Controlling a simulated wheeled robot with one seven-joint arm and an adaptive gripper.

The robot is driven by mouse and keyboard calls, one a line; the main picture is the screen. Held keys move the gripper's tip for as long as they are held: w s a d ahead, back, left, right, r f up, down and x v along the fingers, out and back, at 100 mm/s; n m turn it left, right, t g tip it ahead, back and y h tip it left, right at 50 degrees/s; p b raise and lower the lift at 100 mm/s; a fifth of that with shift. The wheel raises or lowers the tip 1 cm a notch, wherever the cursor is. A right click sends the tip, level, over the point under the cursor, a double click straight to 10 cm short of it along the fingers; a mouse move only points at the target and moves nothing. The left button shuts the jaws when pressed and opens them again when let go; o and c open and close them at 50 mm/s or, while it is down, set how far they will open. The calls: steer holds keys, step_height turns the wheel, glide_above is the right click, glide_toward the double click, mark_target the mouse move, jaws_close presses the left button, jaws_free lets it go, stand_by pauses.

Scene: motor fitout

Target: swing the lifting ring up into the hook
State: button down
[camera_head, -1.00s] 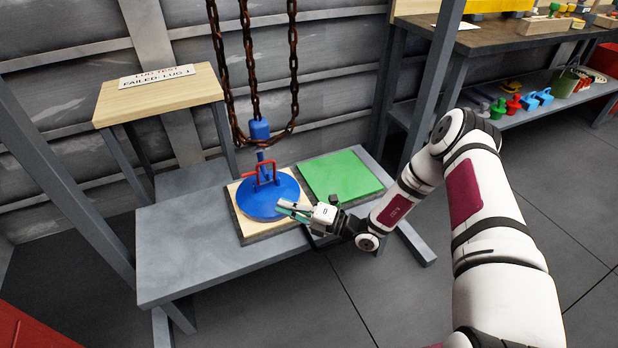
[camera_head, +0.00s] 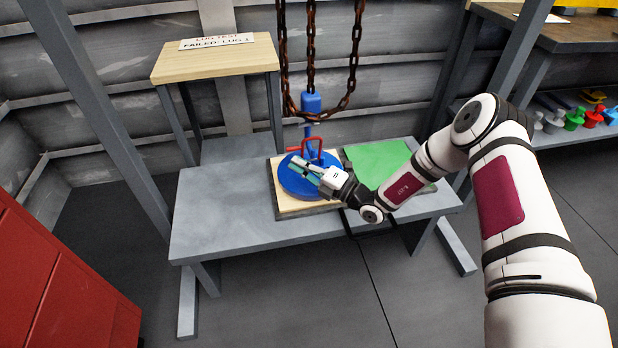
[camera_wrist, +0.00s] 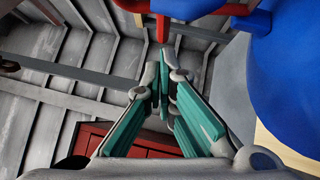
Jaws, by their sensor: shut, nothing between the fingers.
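The red lifting ring (camera_head: 320,148) stands up from the blue disc (camera_head: 292,187), around or beside the lower part of the blue hook (camera_head: 311,103); I cannot tell whether it is in the hook. The hook hangs on the rusty chains above. My gripper (camera_head: 293,162) is shut and empty, its teal fingers over the disc, close to the ring and partly hiding its lower part. In the wrist view, the fingertips (camera_wrist: 163,68) point toward a red bar of the ring (camera_wrist: 163,28) at the top, and the disc (camera_wrist: 292,75) fills the right side.
The disc sits on a pale wooden pad (camera_head: 293,209) on a grey bench (camera_head: 225,215). A green pad (camera_head: 375,160) lies to its right, partly behind my arm. Rusty chains (camera_head: 311,45) hang above. A small wooden table (camera_head: 215,60) with a sign stands behind left. A red cabinet (camera_head: 60,285) is at left.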

steer(key=shift+w+a+r, duration=0.1)
steer(key=shift+w+a, duration=0.15)
steer(key=shift+w, duration=0.35)
steer(key=shift+r, duration=0.1)
steer(key=shift+w+a+r+m+h+p, duration=0.2)
steer(key=shift+w+r+m+h+p, duration=0.35)
steer(key=shift+w+p, duration=0.4)
steer(key=shift+s, duration=0.1)
